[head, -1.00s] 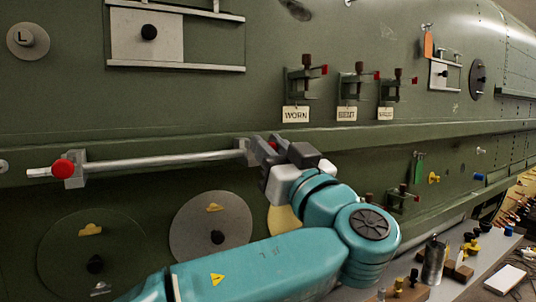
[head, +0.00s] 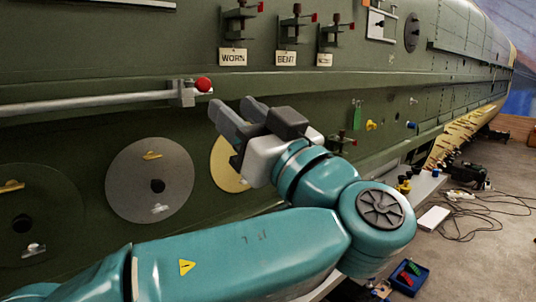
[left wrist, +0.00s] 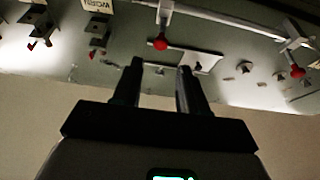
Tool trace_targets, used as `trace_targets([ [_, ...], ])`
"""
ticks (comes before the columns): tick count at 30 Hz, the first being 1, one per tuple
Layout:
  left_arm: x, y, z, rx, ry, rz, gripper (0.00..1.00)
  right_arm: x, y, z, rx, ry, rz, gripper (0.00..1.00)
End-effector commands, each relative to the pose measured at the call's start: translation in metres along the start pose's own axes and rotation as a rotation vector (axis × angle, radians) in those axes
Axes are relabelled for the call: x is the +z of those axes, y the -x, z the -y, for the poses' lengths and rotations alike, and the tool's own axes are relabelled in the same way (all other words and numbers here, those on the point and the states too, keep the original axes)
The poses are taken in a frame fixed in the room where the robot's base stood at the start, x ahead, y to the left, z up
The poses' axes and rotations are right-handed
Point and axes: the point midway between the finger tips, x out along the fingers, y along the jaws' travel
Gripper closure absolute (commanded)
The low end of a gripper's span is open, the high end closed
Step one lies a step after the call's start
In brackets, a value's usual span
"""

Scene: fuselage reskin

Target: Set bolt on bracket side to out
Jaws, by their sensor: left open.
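A long silver bar (head: 85,104) runs along the green fuselage to a grey bracket (head: 183,93) with a red knob (head: 203,85) on it. I take this knob for the bolt's head, but cannot tell which bolt is the bracket-side one. My left gripper (head: 231,104) is open and empty, below and right of that knob and apart from it. In the left wrist view the open fingers (left wrist: 160,68) point at the fuselage; one red knob (left wrist: 160,43) shows ahead between them, another (left wrist: 297,72) at far right. My right gripper is out of view.
Clamps (head: 290,25) with tags, one reading WORN, hang above on the fuselage. A grey disc (head: 135,185) and a yellow disc (head: 222,176) sit below the bar. A blue tray (head: 408,278) and cables (head: 480,215) lie on the floor at right.

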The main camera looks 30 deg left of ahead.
Motion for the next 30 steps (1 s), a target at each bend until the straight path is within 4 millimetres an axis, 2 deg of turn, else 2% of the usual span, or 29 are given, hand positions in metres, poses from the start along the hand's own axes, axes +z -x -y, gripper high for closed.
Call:
trace_targets([
  [1,0.003,0.017,-0.001,0.006,0.002,-0.002,0.58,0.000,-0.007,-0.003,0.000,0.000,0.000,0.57],
  [3,0.002,0.034,-0.001,0.005,0.002,-0.002,0.58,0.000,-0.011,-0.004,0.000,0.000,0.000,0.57],
  [5,0.002,0.047,0.000,0.004,0.002,-0.002,0.58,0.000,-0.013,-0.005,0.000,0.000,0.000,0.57],
  [6,0.006,0.054,0.000,0.002,0.003,-0.001,0.58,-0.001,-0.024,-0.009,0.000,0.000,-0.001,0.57],
  [9,0.004,0.063,0.000,0.001,0.003,0.000,0.58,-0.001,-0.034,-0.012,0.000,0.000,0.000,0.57],
  [15,0.000,0.070,0.000,0.000,0.001,0.000,0.58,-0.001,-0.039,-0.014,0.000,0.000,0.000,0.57],
  [30,-0.001,0.069,0.000,0.001,-0.001,-0.001,0.58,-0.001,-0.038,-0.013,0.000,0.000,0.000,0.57],
])
